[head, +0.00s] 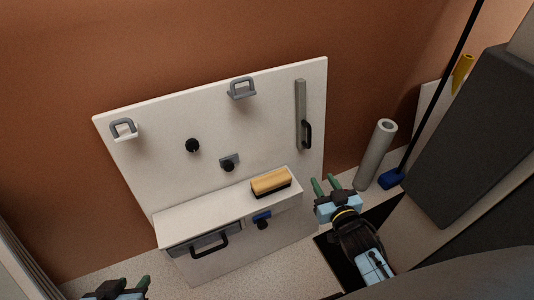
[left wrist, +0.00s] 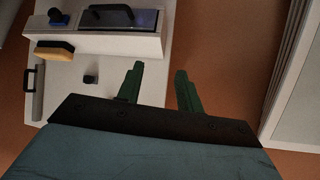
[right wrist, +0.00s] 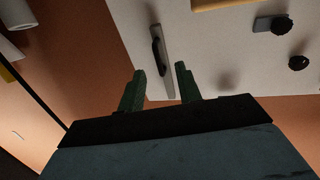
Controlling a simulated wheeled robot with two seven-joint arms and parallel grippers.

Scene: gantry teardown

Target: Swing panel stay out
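The panel stay appears to be the grey upright bar (head: 300,112) with a black handle (head: 307,134) on the right part of the white panel (head: 215,125). It looks flat along the panel. The bar also shows in the right wrist view (right wrist: 167,72), beyond the fingertips, and at the left of the left wrist view (left wrist: 38,100). My right gripper (head: 326,183) is open and empty, below and apart from the handle.
A white ledge (head: 200,212) juts from the panel, bearing a yellow-topped block (head: 271,181). A black-handled drawer (head: 208,243) is below. Grey brackets (head: 241,88) and black knobs (head: 192,145) stick out. A grey tube (head: 376,155) stands right of the panel.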

